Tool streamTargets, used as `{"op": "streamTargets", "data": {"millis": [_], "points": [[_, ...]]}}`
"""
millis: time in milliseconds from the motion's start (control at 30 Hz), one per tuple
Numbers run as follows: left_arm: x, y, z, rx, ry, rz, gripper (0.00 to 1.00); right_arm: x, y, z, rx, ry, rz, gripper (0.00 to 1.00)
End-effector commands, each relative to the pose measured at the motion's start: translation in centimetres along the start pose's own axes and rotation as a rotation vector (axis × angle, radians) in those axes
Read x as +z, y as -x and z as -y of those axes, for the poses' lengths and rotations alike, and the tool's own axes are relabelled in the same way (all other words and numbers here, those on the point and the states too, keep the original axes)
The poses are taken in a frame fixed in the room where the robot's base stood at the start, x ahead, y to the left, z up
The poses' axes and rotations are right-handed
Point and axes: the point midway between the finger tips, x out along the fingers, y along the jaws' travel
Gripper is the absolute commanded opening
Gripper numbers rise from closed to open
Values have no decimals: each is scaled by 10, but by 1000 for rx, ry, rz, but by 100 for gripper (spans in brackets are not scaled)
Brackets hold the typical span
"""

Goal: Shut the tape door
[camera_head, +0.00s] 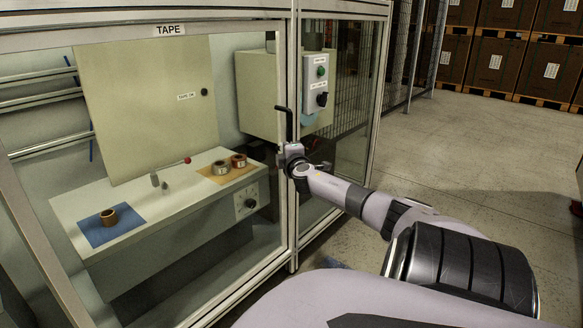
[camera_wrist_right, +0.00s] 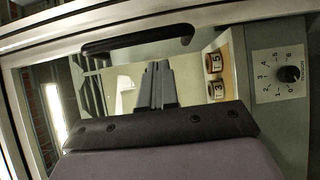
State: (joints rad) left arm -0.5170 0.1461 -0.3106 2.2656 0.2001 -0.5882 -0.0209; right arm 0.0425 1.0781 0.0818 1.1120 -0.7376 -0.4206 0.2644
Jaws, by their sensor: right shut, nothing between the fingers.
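The tape door (camera_head: 288,215) is a clear panel in a light metal frame, under a TAPE label (camera_head: 169,30). It stands at or close to its post; I cannot tell whether a small gap remains. Its black bar handle (camera_head: 284,125) is upright on the right edge, and shows in the right wrist view (camera_wrist_right: 135,41). My right gripper (camera_head: 283,160) is at the door's right edge, just below the handle's upper part. In the right wrist view its fingers (camera_wrist_right: 157,85) are together and empty, beside the handle; contact is unclear. My left gripper is out of view.
Behind the panel are a bench (camera_head: 160,222) with tape rolls (camera_head: 231,164) on coloured mats, a dial (camera_head: 249,203) and a tilted board (camera_head: 150,110). A control box (camera_head: 316,86) is right of the handle. Open floor (camera_head: 470,150) lies to the right, with stacked boxes (camera_head: 493,65) beyond.

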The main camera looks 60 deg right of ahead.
Motion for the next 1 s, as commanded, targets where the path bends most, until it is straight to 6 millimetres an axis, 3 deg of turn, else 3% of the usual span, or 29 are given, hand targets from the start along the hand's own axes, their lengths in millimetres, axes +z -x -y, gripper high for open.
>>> {"op": "streamTargets", "data": {"millis": [133,367,1000], "points": [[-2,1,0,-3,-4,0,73,-4,2,0,-3,1,-5,0],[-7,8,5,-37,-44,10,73,-5,25,0,-5,2,-7,0],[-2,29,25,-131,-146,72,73,-5,96,1,-4,-1,-7,0]]}}
